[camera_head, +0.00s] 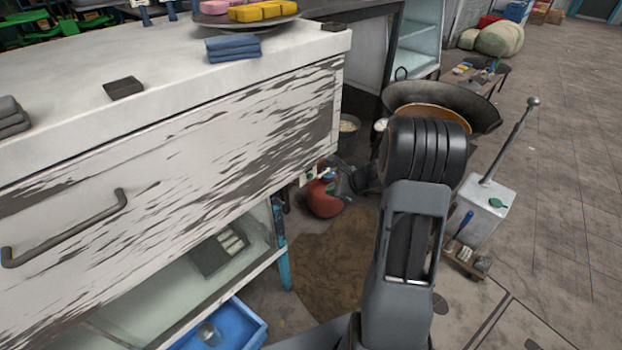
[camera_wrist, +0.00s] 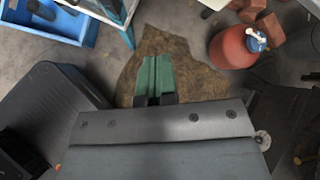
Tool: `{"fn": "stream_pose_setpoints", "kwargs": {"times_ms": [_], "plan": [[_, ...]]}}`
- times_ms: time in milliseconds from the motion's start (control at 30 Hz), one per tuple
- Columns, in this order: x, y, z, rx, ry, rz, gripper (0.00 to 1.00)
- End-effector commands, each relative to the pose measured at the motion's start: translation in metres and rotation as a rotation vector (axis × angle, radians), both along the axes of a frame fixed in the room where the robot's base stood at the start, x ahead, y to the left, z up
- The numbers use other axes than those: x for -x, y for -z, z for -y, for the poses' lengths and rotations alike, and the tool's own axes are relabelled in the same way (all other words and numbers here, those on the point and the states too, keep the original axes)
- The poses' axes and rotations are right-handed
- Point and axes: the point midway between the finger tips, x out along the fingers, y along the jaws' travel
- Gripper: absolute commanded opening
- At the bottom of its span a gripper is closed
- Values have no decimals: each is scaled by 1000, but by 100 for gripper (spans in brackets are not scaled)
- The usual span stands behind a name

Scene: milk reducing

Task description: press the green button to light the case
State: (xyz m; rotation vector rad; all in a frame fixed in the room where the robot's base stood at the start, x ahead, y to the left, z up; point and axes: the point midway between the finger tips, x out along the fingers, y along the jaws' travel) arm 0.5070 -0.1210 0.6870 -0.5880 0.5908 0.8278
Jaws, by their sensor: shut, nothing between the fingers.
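The glass-fronted case (camera_head: 151,296) sits under the worn white counter, with a tray of pale items inside. On the case's right end, a small pale box (camera_head: 304,180) shows a green spot (camera_head: 311,175); it is too small to be sure that this is the green button. My gripper (camera_wrist: 155,60) has green fingers shut together, empty, pointing down over the brown floor mat. In the head view, the gripper is a dark shape beside the red jug, partly hidden by my arm, and its fingertips are hard to make out. No button shows clearly in the wrist view.
The red jug (camera_head: 322,201) stands on the floor by the case's right end; it also shows in the wrist view (camera_wrist: 232,48). A blue crate (camera_head: 240,322) lies below the case. A large dark wok (camera_head: 485,115) is behind my arm.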

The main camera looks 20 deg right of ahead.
Motion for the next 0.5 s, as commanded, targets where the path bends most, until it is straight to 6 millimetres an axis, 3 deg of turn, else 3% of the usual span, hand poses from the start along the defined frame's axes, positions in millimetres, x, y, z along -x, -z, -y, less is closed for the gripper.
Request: {"fn": "stream_pose_setpoints", "kwargs": {"times_ms": [367,500], "plan": [[0,-1,-1,2,-3,1,0],[8,-14,-18,64,-109,23,0]]}}
